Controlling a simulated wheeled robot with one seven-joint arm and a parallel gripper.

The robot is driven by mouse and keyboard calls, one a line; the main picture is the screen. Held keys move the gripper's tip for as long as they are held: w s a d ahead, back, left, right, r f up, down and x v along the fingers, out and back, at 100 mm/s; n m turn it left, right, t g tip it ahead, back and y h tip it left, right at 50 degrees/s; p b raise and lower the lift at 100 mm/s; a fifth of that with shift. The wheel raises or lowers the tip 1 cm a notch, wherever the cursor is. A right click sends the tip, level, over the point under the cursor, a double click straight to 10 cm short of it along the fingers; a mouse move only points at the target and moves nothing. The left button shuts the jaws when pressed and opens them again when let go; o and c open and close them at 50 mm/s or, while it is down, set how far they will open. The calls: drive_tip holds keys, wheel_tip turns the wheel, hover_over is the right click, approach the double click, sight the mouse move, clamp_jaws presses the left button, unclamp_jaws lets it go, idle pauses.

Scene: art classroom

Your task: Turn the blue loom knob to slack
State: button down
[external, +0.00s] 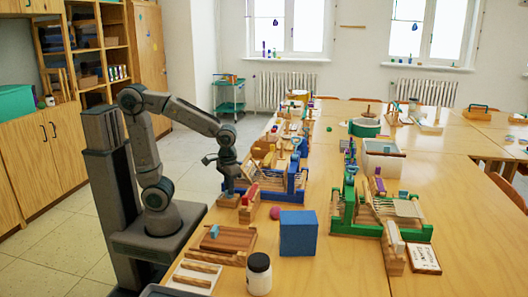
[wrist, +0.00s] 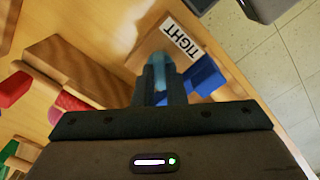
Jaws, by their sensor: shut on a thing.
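The blue loom (external: 292,177) stands on the table in front of my arm. My gripper (external: 229,192) points down at the loom's near left end, and it also shows in the wrist view (wrist: 160,82). Its fingers are shut on the light blue knob (wrist: 162,64), of which only a small part shows between the fingertips. A white label (wrist: 180,40) reading TIGHT, seen upside down, lies on the wooden block just beyond the knob. A blue part (wrist: 206,76) sits right of the fingers. A SLACK label and the knob's pointer cannot be made out.
A wooden block (wrist: 72,62) lies left of the fingers in the wrist view. A blue box (external: 298,233), a white jar (external: 259,277) and a pink ball (external: 275,213) stand near the loom. A green loom (external: 345,212) stands to the right.

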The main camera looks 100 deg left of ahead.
drive_tip(key=n+p, duration=0.2)
drive_tip(key=n, duration=0.4)
drive_tip(key=shift+n, duration=0.4)
idle(0.4)
drive_tip(key=c, duration=1.5)
unclamp_jaws()
drive_tip(key=shift+r, duration=0.15)
wheel_tip(320, 180, up, 14)
drive_tip(key=p, duration=0.3)
drive_tip(key=shift+f, duration=0.2)
